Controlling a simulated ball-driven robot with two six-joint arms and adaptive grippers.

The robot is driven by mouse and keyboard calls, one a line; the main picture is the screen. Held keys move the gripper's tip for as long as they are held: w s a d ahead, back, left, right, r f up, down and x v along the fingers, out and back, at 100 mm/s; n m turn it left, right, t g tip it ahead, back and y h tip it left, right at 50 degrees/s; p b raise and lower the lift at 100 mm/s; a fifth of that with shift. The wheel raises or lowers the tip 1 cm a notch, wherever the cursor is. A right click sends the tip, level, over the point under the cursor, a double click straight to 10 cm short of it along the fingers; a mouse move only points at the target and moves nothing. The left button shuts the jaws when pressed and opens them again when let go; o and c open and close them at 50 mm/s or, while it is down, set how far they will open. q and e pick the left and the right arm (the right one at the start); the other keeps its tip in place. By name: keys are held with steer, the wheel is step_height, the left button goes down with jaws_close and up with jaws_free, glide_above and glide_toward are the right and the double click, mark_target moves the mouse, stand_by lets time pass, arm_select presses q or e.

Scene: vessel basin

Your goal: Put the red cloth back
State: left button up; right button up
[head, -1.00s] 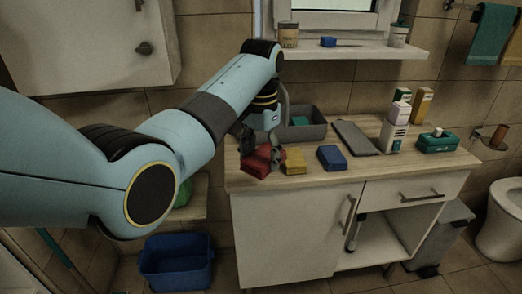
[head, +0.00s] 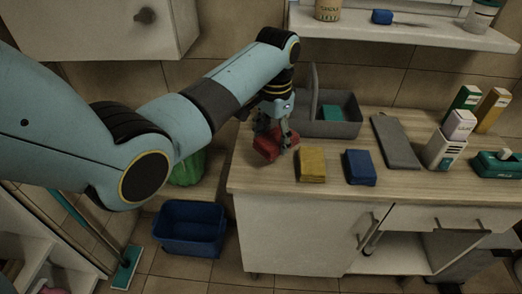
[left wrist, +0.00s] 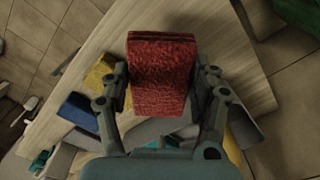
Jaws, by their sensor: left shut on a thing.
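The folded red cloth (head: 267,147) is in my left gripper (head: 277,135), over the left end of the wooden counter (head: 262,184). It is tilted and looks raised off the wood, though the gap is hard to judge. In the left wrist view the red cloth (left wrist: 162,75) fills the space between the two fingers of the left gripper (left wrist: 163,88), which are shut on its sides. A folded yellow cloth (head: 312,164) and a folded blue cloth (head: 360,167) lie to its right on the counter. My right gripper is not in view.
A grey basin (head: 348,129) with a turquoise thing inside stands just behind and right of the gripper. A grey flat slab (head: 396,142), bottles and a green box (head: 497,163) stand further right. A blue bin (head: 190,230) is on the floor below left.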

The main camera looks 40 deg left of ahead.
mark_target(260, 140)
arm_select(q)
steer(key=shift+s+a+f, duration=0.95)
steer(key=shift+s+a, duration=0.15)
steer(key=shift+s, duration=0.05)
steer(key=shift+f, duration=2.05)
steer(key=shift+s+f, duration=0.1)
steer(key=o, duration=1.1)
steer(key=shift+r, duration=0.5)
step_height(260, 140, up, 11)
steer(key=shift+r+p, duration=0.15)
steer(key=shift+p, duration=0.35)
